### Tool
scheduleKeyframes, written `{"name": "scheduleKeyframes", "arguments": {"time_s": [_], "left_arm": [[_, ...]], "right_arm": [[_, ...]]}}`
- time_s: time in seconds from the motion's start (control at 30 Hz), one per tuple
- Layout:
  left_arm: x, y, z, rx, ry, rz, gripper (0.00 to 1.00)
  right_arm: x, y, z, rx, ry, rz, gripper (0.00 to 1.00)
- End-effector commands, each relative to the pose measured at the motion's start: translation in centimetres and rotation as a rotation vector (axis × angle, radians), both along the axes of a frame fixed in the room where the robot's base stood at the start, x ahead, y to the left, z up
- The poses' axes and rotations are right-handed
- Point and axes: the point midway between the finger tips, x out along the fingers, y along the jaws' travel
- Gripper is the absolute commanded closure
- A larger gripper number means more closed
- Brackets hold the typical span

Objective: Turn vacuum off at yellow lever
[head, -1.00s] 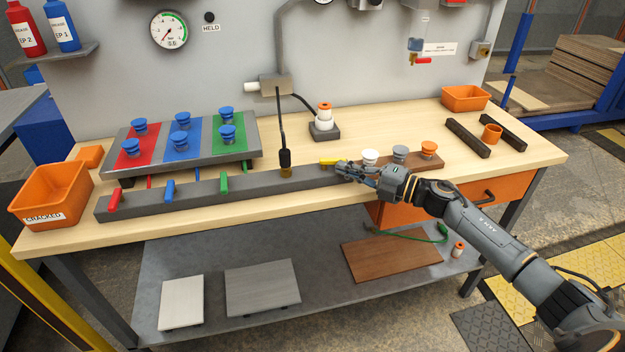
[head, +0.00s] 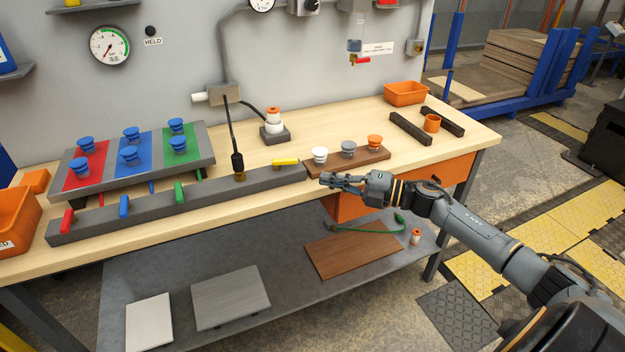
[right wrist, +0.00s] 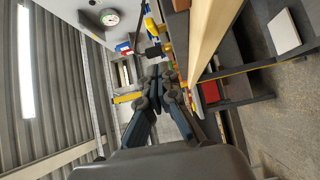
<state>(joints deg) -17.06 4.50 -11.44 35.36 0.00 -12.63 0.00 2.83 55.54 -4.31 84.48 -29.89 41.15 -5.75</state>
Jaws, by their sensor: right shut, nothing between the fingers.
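The yellow lever (head: 286,161) sits near the right end of a long grey bar (head: 215,189) along the table front. In the head view it lies roughly along the bar and is fully uncovered. My right gripper (head: 324,180) is shut and empty, just right of the lever and apart from it, by the table's front edge. Its closed fingers also show in the right wrist view (right wrist: 163,72). A round gauge (head: 109,45) hangs on the wall with a dark lamp and a HELD label (head: 153,42) beside it. My left gripper is out of view.
Red (head: 67,221), blue (head: 124,206) and green (head: 179,191) levers stand on the same bar. A wooden block (head: 346,162) with white, grey and orange knobs lies close behind my right gripper. Boards lie on the lower shelf. Open space is in front of the table.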

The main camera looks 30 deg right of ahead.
Motion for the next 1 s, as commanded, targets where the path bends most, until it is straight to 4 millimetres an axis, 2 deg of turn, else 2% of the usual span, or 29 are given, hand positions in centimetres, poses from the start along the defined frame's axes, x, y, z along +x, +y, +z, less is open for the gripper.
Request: {"name": "scheduleKeyframes", "arguments": {"time_s": [0.1, 0.27, 0.6, 0.87, 0.93, 1.0], "left_arm": [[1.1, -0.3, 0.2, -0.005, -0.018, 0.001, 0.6], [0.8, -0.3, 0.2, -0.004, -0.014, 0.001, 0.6], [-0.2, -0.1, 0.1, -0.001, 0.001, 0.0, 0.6], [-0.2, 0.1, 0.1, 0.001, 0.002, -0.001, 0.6], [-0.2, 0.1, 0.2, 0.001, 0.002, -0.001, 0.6], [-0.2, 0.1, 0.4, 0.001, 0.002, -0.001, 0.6]], "right_arm": [[-1.1, -1.4, 0.0, 0.0, 0.002, -0.001, 1.0], [-1.8, -2.2, 0.1, 0.0, 0.0, 0.0, 1.0], [-1.9, -2.3, 0.1, 0.0, -0.001, 0.0, 1.0], [-1.8, -2.3, 0.0, 0.002, 0.0, -0.001, 1.0], [-1.8, -2.6, -0.7, 0.019, 0.014, -0.02, 1.0], [-1.6, -3.4, -2.5, 0.064, 0.051, -0.073, 1.0]]}}
